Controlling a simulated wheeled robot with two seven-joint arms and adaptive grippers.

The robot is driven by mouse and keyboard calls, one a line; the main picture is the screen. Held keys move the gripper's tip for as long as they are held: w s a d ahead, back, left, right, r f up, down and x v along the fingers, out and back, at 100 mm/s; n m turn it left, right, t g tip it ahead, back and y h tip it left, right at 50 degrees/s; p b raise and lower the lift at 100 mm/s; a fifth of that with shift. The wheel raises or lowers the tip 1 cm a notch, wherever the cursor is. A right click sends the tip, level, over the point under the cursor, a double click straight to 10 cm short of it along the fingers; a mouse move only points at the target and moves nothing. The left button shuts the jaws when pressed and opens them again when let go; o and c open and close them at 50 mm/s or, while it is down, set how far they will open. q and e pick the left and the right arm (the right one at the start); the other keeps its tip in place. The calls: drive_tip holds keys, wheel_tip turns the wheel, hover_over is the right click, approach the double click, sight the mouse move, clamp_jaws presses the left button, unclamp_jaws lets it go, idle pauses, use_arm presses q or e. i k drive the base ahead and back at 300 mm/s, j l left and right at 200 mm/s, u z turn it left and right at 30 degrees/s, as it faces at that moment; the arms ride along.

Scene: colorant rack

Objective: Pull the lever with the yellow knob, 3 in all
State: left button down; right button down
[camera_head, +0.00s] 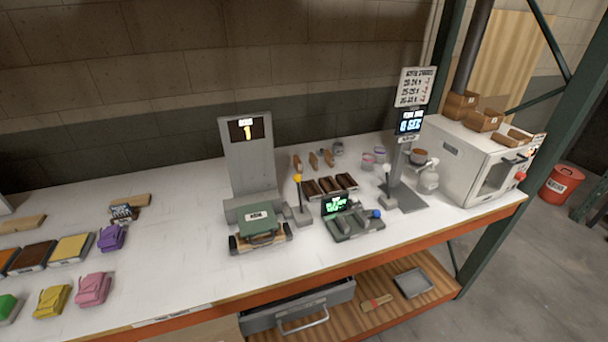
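The lever with the yellow knob (298,178) stands upright on a small grey base, just right of a tall grey panel (241,165). A small dark display (247,130) on that panel shows a yellow figure that looks like 1. A green box-like piece (260,221) sits at the foot of the panel, on a low dark carriage. Neither of my grippers is in view.
A white-knobbed lever (388,170) stands further right near a sign post (408,150). A black device with a green screen (337,205) lies in front. A white oven-like machine (475,160) fills the right end. Coloured bags and trays lie at left; the table's middle left is clear.

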sight(298, 177)
drive_tip(key=i+l, duration=0.15)
drive_tip(key=l, duration=0.15)
drive_tip(key=i+l+u, duration=0.1)
drive_tip(key=l, duration=0.25)
drive_tip(key=i+l, duration=0.15)
drive_tip(key=l, duration=0.15)
drive_tip(key=i+l, duration=0.15)
drive_tip(key=l, duration=0.2)
drive_tip(key=i+l+u, duration=0.1)
drive_tip(key=l, duration=0.2)
